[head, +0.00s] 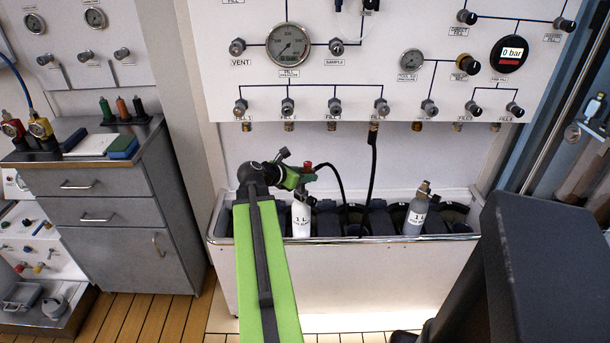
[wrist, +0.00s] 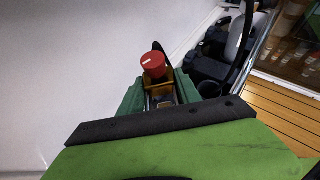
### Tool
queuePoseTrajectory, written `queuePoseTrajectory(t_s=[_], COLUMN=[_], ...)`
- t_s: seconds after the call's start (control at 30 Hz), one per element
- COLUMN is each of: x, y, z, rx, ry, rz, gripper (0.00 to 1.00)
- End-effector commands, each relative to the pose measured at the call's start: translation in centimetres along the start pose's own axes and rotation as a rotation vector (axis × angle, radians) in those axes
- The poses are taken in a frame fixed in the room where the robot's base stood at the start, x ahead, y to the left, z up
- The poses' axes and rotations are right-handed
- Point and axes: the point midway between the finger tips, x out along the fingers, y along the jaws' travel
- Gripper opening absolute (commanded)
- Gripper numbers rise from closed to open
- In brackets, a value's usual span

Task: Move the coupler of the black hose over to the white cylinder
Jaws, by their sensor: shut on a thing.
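My gripper (head: 303,174) is shut on the coupler of the black hose, whose red knob (head: 308,167) shows at the jaws. In the wrist view the red knob (wrist: 153,64) stands above a brass-coloured body (wrist: 158,88) between the green jaws. The black hose (head: 373,160) hangs from the panel into the trough and arcs up to the coupler. The white cylinder (head: 301,220), marked 1 L, stands upright in the trough, just below my gripper in the head view. Its top is partly hidden, and I cannot tell the gap to the coupler.
A grey cylinder (head: 416,214) marked 1 L stands further right in the trough (head: 345,241). The fill panel (head: 350,75) with gauges and knobs rises behind. A grey cabinet (head: 115,215) stands at left. A pale wall (wrist: 70,60) fills the wrist view's left side.

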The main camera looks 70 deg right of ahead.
Motion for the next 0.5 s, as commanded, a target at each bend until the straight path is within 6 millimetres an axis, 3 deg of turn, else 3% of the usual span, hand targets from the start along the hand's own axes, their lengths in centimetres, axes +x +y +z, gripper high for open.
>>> queuePoseTrajectory(t_s=[0.5], x=[0.7], y=[0.0], z=[-1.2], rx=[-0.001], ry=[-0.001], rz=[0.0], gripper=[0.0])
